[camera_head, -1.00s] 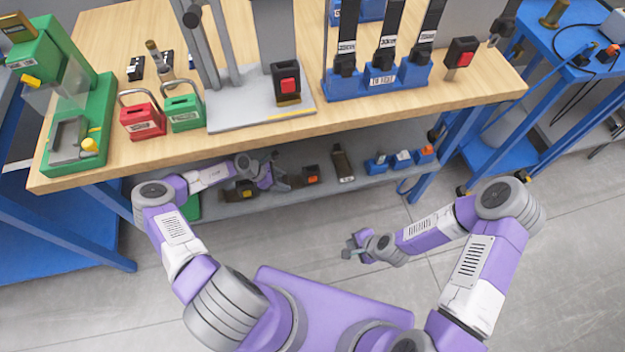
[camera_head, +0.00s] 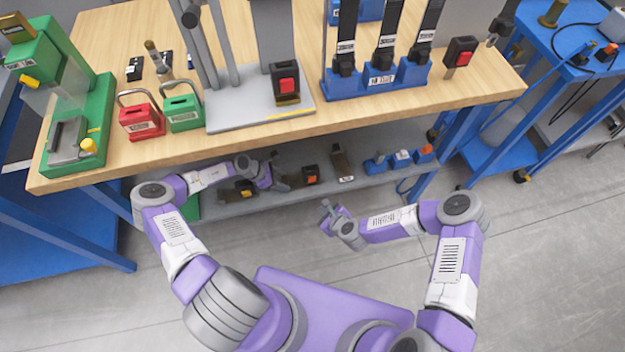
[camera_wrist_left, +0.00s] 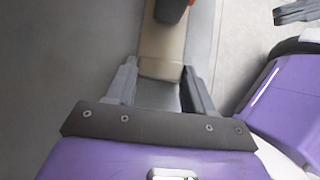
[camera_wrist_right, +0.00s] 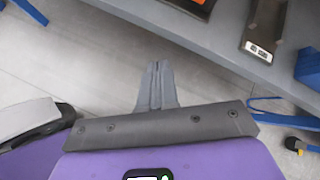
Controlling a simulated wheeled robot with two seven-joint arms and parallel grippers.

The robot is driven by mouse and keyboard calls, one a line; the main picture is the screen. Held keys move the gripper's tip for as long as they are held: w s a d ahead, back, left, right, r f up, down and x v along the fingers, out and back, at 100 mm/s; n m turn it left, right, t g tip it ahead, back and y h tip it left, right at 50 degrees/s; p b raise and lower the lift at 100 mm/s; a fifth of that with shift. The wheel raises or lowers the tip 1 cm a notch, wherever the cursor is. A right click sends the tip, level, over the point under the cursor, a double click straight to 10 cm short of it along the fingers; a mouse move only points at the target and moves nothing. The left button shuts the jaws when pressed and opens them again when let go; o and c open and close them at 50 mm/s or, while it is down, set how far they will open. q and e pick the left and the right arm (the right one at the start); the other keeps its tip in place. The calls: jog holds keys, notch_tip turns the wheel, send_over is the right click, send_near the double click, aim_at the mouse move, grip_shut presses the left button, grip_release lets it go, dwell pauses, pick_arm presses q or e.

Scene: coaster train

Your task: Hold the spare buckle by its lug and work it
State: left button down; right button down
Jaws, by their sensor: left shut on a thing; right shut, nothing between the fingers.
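The spare buckle (camera_head: 310,175), with a black body and an orange button, is at the lower shelf under the bench. My left gripper (camera_head: 284,184) is beside it. In the left wrist view its fingers (camera_wrist_left: 158,92) are shut on the tan metal lug (camera_wrist_left: 162,50), with the black body (camera_wrist_left: 172,10) beyond at the top edge. My right gripper (camera_head: 328,208) is shut and empty, in front of the shelf and apart from the buckle. In the right wrist view its fingertips (camera_wrist_right: 157,68) touch each other, and the orange button (camera_wrist_right: 199,2) shows at the top edge.
The grey lower shelf (camera_head: 375,185) also holds a buckle with a yellow button (camera_head: 240,190), a dark tan-ended piece (camera_head: 342,163) and small blue blocks (camera_head: 400,159). The wooden bench top (camera_head: 400,115) overhangs it. The floor in front is free.

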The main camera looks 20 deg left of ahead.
aim_at(312, 182)
jog(key=shift+w+a, duration=0.8)
jog(key=shift+w, duration=0.45)
jog(key=shift+w+a, duration=0.75)
jog(key=shift+w, duration=0.5)
jog(key=shift+w+a, duration=0.8)
jog(key=shift+w, duration=0.45)
jog(key=shift+w, duration=0.15)
jog(key=shift+w+a, duration=0.2)
jog(key=shift+w+a, duration=0.25)
jog(key=shift+w, duration=0.2)
jog(key=shift+s+d, duration=0.5)
jog(key=shift+s, duration=0.3)
jog(key=shift+s+d, duration=0.45)
jog(key=shift+s, duration=0.25)
jog(key=shift+s+d, duration=0.4)
jog(key=shift+s, duration=0.35)
jog(key=shift+s+d, duration=0.45)
jog(key=shift+s, duration=0.25)
